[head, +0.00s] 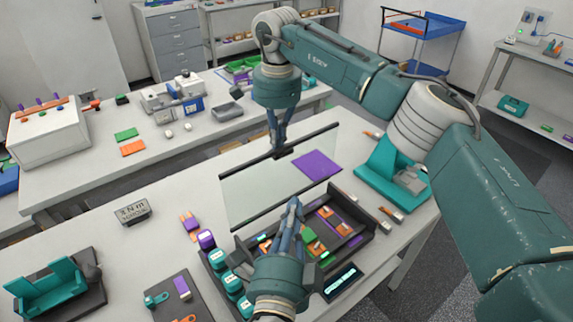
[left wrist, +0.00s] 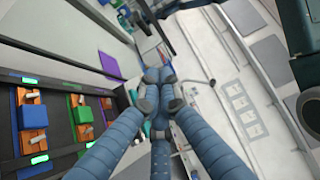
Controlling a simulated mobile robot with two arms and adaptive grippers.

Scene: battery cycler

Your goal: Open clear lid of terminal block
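The clear lid (head: 255,185), a see-through sheet with black bars along its long edges, stands raised and tilted behind the terminal block (head: 373,222), a dark tray with orange, green and purple modules. My right gripper (head: 279,148) reaches down to the lid's upper bar, its fingers closed together at a small dark tab there. My left gripper (head: 293,205) is over the terminal block near the lid's lower bar. In the left wrist view its fingertips (left wrist: 155,88) meet with nothing clearly between them. The block's modules show at the left of that view (left wrist: 33,117).
A teal fixture (head: 390,180) stands right, a grey weight (head: 132,211) left. The table's left middle is mostly clear.

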